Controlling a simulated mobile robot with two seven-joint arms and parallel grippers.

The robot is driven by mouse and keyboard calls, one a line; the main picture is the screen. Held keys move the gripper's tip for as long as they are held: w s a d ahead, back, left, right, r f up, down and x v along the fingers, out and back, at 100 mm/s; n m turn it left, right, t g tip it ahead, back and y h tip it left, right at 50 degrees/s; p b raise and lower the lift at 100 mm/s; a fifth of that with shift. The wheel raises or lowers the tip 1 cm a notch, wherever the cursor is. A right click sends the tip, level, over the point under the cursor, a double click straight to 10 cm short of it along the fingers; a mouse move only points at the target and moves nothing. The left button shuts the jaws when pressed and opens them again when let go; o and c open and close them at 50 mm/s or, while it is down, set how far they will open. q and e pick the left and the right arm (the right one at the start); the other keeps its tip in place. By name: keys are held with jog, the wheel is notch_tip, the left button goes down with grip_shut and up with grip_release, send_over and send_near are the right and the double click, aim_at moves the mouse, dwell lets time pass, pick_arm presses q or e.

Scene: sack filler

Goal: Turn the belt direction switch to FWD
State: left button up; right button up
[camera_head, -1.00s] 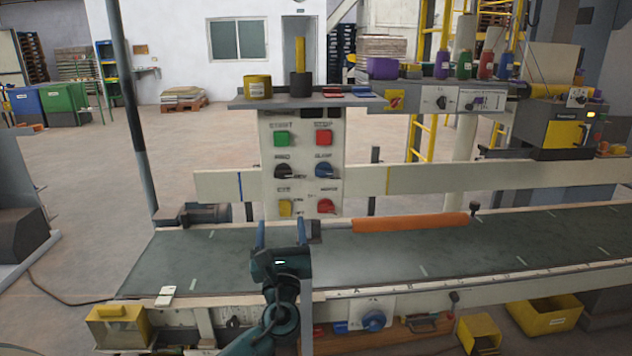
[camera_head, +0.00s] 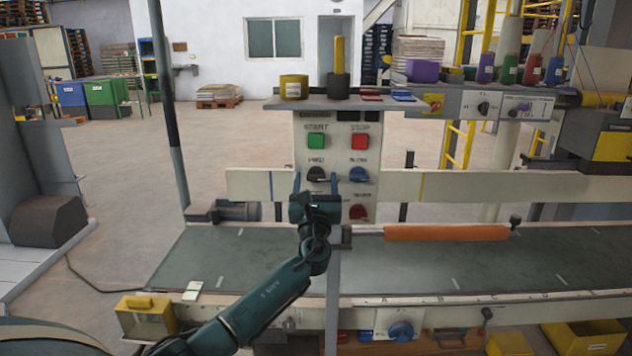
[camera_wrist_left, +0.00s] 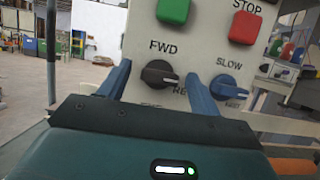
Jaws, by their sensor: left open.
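The belt direction switch (camera_head: 316,174) is a black rotary knob on the white control panel (camera_head: 338,152), under the green button. In the left wrist view the black knob (camera_wrist_left: 160,75) sits below the label FWD, with a partly hidden label starting "RE" at its lower right. Its pointer lies roughly level, tilted slightly down to the right. My left gripper (camera_head: 315,184) is open in front of the panel. In the left wrist view its blue fingers (camera_wrist_left: 158,88) stand on either side of the knob, apart from it. My right gripper is not in view.
A blue SLOW knob (camera_wrist_left: 225,87) is close to the right finger. A green button (camera_head: 317,141) and a red button (camera_head: 360,142) are above. A red control (camera_head: 358,212) is lower right. The conveyor belt (camera_head: 420,265) with an orange roller (camera_head: 446,232) runs below.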

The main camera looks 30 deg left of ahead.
pick_arm(q)
jog(key=shift+w+a+r, duration=0.1)
jog(key=shift+w, duration=0.15)
jog(key=shift+c, duration=0.5)
